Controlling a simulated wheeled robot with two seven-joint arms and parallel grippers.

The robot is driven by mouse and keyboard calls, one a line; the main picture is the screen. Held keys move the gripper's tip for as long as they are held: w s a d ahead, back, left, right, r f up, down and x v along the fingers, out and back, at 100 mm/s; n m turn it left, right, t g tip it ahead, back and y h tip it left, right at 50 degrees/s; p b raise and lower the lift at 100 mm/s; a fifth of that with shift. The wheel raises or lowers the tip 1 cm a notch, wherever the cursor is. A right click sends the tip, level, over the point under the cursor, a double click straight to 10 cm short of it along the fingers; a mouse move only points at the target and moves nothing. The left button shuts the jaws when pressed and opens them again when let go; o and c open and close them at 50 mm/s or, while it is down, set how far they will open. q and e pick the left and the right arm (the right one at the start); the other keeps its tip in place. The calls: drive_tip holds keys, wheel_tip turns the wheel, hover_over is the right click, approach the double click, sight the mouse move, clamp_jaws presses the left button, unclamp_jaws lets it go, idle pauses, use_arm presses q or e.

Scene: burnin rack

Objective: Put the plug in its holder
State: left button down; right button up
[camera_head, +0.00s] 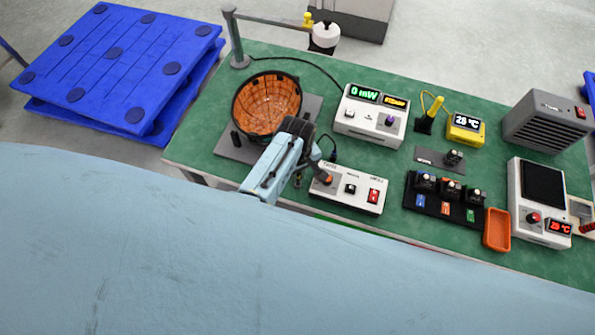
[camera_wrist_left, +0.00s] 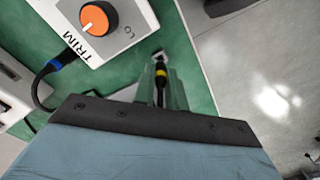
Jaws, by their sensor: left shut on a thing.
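My left gripper (camera_head: 298,181) reaches down over the green bench, just left of the white box with the orange knob. In the left wrist view its fingers (camera_wrist_left: 160,92) are shut on a slim black plug (camera_wrist_left: 160,86) with a yellow band. The plug points away from the wrist, its far end near a small pale piece at the bench edge; I cannot tell whether they touch. In the head view the gripper mostly hides the plug. I cannot tell for sure which thing is its holder. My right gripper is not in view.
The white box (camera_head: 350,187) is close beside the gripper, with a black cable (camera_wrist_left: 42,85) at its side. An orange-lined bowl (camera_head: 268,103) stands behind. A white meter (camera_head: 371,116), a yellow stand (camera_head: 427,122) and a black rack (camera_head: 441,209) are farther right.

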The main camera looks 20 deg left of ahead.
use_arm(q)
drive_tip(key=shift+f+b, duration=0.7)
drive_tip(key=shift+f, duration=0.4)
idle(0.3)
drive_tip(key=c, duration=1.4)
unclamp_jaws()
drive_tip(key=shift+o, duration=0.2)
drive_tip(key=shift+r, duration=0.1)
wheel_tip(320, 180, up, 13)
drive_tip(key=p, duration=0.2)
